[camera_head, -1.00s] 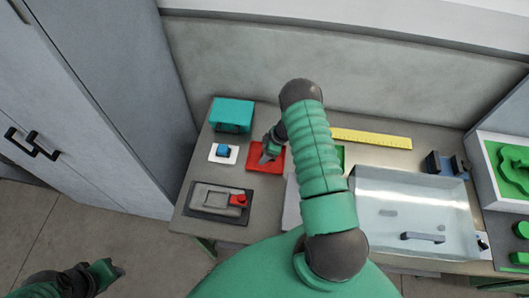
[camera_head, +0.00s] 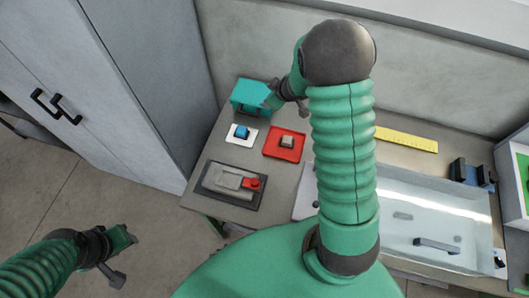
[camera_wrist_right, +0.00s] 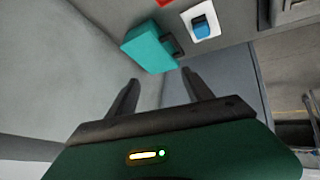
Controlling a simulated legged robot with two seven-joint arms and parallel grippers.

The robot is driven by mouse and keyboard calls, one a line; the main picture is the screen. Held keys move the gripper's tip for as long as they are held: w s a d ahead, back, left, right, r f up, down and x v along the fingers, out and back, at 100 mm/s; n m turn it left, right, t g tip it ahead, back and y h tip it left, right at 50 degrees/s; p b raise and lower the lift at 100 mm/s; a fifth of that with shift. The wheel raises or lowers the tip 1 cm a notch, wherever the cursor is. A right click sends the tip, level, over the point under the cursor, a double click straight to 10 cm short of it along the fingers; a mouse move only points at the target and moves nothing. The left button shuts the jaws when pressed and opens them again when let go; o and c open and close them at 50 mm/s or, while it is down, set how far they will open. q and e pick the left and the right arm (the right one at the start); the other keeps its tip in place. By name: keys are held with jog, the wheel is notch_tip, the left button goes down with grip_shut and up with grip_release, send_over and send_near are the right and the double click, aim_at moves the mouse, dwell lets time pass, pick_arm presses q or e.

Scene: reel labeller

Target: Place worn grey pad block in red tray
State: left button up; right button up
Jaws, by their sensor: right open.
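The grey pad block (camera_head: 287,141) sits in the red tray (camera_head: 272,153) on the table. My right gripper (camera_head: 288,100) is raised behind the tray, near the teal box, apart from the block. In the right wrist view the right gripper (camera_wrist_right: 162,88) is open, with nothing between its fingers. Only a corner of the red tray (camera_wrist_right: 164,2) shows there. My left gripper (camera_head: 124,258) hangs low at the left, over the floor and away from the table; its jaws are not clear.
A teal box (camera_head: 249,96) stands at the back left. A white pad with a blue block (camera_head: 241,132) lies left of the tray. A grey device with a red part (camera_head: 235,183) lies in front. A clear case (camera_head: 425,215) and yellow ruler (camera_head: 407,140) are right.

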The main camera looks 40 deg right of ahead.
jog(key=s+a+r+m+g, duration=0.2)
jog(key=s+a, duration=0.7)
jog(key=s+a+r+m+g+y, duration=0.1)
jog(key=s+a+m+g, duration=0.1)
jog(key=s+a, duration=0.8)
jog(key=shift+s+r+g, duration=0.3)
jog(key=shift+r+g, duration=0.05)
jog(key=shift+g, duration=0.05)
jog(key=shift+w+a, duration=0.1)
jog(key=shift+w, duration=0.05)
